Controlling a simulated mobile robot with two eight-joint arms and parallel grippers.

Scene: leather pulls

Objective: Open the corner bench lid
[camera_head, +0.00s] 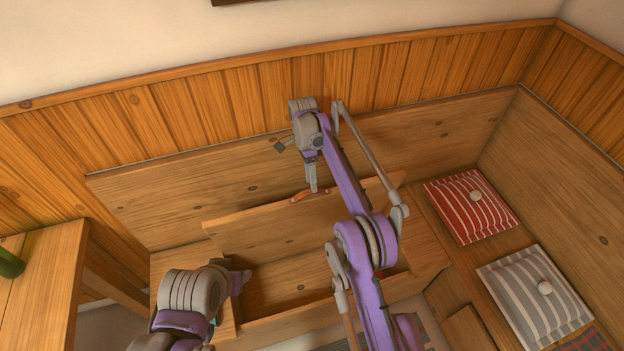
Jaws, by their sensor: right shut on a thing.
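The corner bench lid (265,235) is raised and stands tilted up along the back of the seat opening. An orange-brown leather pull (299,197) sits at its upper edge. My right gripper (314,188) points down and is shut on the leather pull. The open storage box (275,290) shows below the lid, partly hidden by my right arm. My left gripper (242,280) is low at the left side of the opening, close to the box's left wall; its fingers are too small and turned to read.
A red striped cushion (472,207) and a grey striped cushion (535,300) lie on the right bench seat. The bench backrest (190,195) stands close behind the lid. A wooden table (40,285) with a green object (10,264) is at the left.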

